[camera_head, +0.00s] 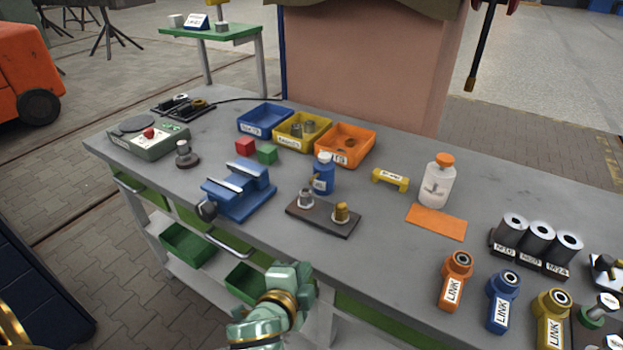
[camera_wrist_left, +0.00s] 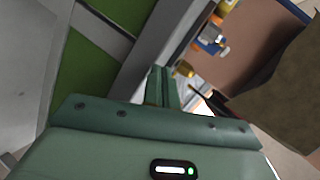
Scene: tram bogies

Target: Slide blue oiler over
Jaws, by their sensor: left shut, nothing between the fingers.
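My left gripper (camera_head: 303,272) is low at the bench's front edge, in front of the plate and apart from the oiler. In the left wrist view its fingers (camera_wrist_left: 162,86) are shut with nothing between them. A small blue item (camera_wrist_left: 210,40) shows beyond them; I cannot tell surely that it is the oiler. My right gripper is not in view.
A blue vise (camera_head: 240,192) stands left of the oiler. Behind it are blue, yellow and orange bins (camera_head: 345,146). To the right are a yellow handle piece (camera_head: 390,179), a clear bottle (camera_head: 437,185) and an orange mat (camera_head: 437,222). Bench top is clear between oiler and yellow piece.

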